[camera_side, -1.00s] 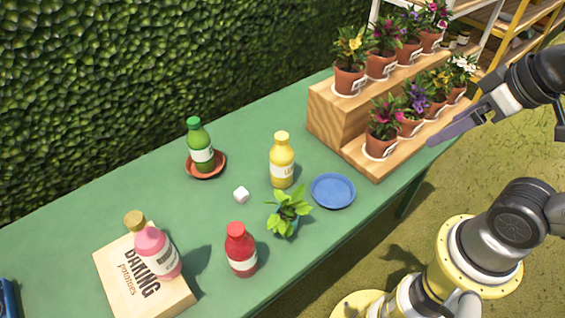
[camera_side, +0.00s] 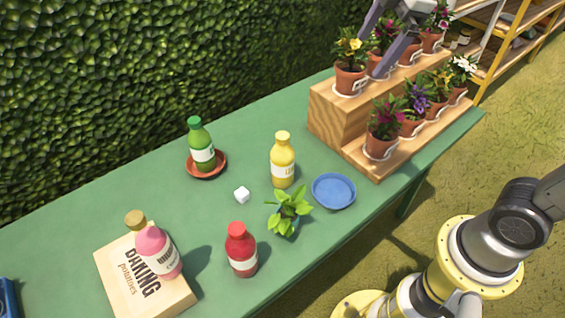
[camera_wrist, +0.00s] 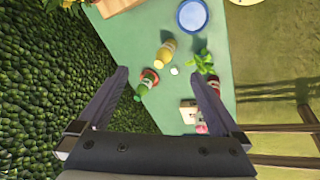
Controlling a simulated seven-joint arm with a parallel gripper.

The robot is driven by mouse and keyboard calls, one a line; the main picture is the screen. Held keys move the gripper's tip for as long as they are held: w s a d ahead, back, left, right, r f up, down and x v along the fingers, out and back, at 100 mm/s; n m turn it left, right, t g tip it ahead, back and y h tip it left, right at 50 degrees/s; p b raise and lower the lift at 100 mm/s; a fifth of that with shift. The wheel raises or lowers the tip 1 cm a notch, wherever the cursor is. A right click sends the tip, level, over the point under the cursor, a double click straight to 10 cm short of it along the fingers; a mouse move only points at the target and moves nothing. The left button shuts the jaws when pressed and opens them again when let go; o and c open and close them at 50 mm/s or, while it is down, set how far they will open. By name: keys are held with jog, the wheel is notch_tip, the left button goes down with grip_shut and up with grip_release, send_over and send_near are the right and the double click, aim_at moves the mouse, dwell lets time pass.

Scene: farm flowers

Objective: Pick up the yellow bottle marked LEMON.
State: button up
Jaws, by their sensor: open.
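The yellow bottle (camera_side: 282,161) stands upright on the green table, with a white label and a yellow cap. In the wrist view the yellow bottle (camera_wrist: 166,53) lies beyond my fingertips, between their lines. My gripper (camera_side: 385,40) is open and empty, high up in front of the flower-pot stand, above and to the right of the bottle. In the wrist view my gripper (camera_wrist: 162,75) shows both fingers spread wide with nothing between them.
A blue plate (camera_side: 334,190) and a leafy plant (camera_side: 288,209) are close to the yellow bottle. A stepped wooden stand (camera_side: 336,120) holds several potted flowers.

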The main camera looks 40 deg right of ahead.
jog(key=w+a+f+n+g, duration=0.1)
jog(key=w+a+f+n, duration=0.2)
jog(key=w, duration=0.4)
jog(key=n+g, duration=0.2)
jog(key=g, duration=0.1)
send_over(282, 147)
jog(key=w, duration=0.1)
jog(key=f, duration=1.4)
jog(key=shift+d+f, duration=0.1)
jog(key=shift+d, duration=0.2)
notch_tip(282, 147, down, 7)
jog(key=shift+r, duration=0.1)
jog(key=shift+d+f, duration=0.2)
jog(key=shift+f, duration=2.85)
jog(key=shift+w+r, duration=0.1)
grip_shut()
